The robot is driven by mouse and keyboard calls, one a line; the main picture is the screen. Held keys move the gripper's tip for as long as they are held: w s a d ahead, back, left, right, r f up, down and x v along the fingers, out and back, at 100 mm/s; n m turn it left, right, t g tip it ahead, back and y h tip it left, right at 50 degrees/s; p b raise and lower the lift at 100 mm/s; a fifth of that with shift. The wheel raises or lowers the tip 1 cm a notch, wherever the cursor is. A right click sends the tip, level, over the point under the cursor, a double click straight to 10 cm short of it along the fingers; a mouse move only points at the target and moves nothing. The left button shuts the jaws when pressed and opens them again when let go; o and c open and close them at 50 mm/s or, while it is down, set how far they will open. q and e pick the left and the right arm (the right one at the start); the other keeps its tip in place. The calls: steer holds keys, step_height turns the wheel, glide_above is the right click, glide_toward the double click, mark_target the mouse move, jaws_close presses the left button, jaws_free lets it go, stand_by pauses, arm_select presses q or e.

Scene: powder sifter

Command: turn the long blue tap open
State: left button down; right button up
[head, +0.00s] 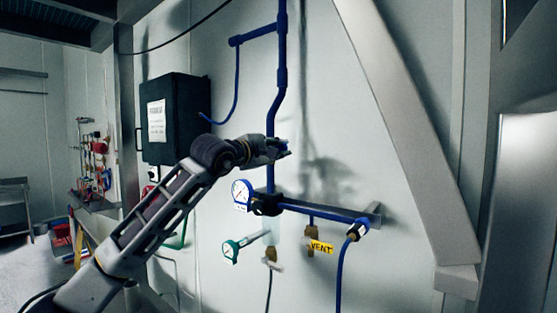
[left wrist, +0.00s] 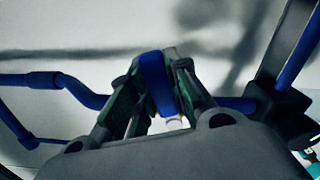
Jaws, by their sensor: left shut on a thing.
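The long blue tap (left wrist: 155,82) shows in the left wrist view as a blue handle between my left gripper's fingers. My left gripper (head: 282,149) is shut on it, with a dark green finger (left wrist: 122,108) on one side and the other finger on the far side. In the head view the gripper is at the vertical blue pipe (head: 281,75), above the white gauge, and hides most of the tap. The tap's base is hidden behind the gripper in both views. My right gripper is in neither view.
Below the gripper are a white gauge (head: 241,194), a horizontal blue pipe (head: 325,208), a yellow VENT label (head: 321,248) and a green-rimmed gauge (head: 231,250). A black box (head: 186,120) hangs on the wall at left. A diagonal beam (head: 410,140) stands at right.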

arm_select(q)
steer(key=shift+w+a+r+n+b, duration=0.1)
steer(key=shift+r+n+b, duration=0.15)
steer(key=shift+n+b, duration=0.5)
steer(key=shift+w+a+r+n+b, duration=0.15)
steer(key=shift+r+n, duration=0.1)
steer(key=shift+n, duration=0.3)
steer(key=shift+a+r+n+b, duration=0.15)
steer(key=shift+r+n, duration=0.1)
steer(key=shift+n, duration=0.25)
steer(key=shift+d, duration=0.1)
steer(key=c, duration=1.3)
jaws_free()
steer(key=shift+r, duration=0.1)
steer(key=shift+v, duration=6.05)
